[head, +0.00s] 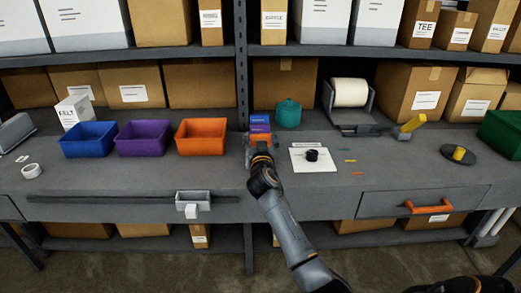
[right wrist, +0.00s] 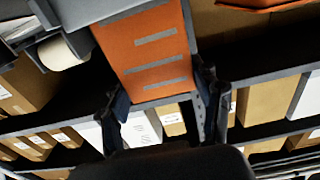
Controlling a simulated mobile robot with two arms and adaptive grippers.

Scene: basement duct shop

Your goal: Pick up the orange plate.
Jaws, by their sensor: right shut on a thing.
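The orange plate (right wrist: 155,50), with several grey strips on its face, stands between my right gripper's two dark fingers in the right wrist view. My right gripper (head: 261,138) is shut on it at the back middle of the bench in the head view. There only a little of the orange plate (head: 261,142) shows, as the gripper covers most of it. A purple plate (head: 260,128) and a blue plate (head: 260,119) show just beyond it. I cannot tell whether the orange plate touches them or the bench. My left gripper is not in view.
Blue (head: 89,139), purple (head: 143,138) and orange (head: 202,136) bins stand left of the gripper. A teal pot (head: 288,113) stands close to its right, near a white sheet (head: 315,160) with a black ring. A bar with a slider (head: 193,205) runs along the front left.

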